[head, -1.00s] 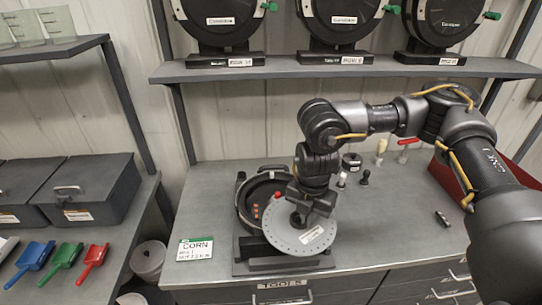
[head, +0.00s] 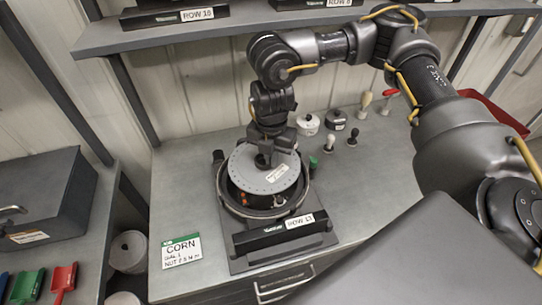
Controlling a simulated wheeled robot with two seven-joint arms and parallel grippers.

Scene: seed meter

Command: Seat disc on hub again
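The seed disc (head: 246,178) is a grey round plate with a ring of small holes and a white label. My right gripper (head: 265,163) comes down from above and is shut on the disc's middle. The disc is over the round black meter housing (head: 229,203), with the dark inside showing below its front edge. The disc looks nearly level. The hub is hidden under the disc, and I cannot tell whether they touch. The housing lies open side up on a stand labelled ROW 13 (head: 262,241). My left gripper is not in view.
A CORN card (head: 181,251) lies at the bench's front left. Several small knobbed tools stand behind the housing, with a white pot (head: 307,125) and a black pot (head: 336,120). A green-capped part (head: 313,164) is close to the housing's right. A shelf (head: 130,38) crosses above.

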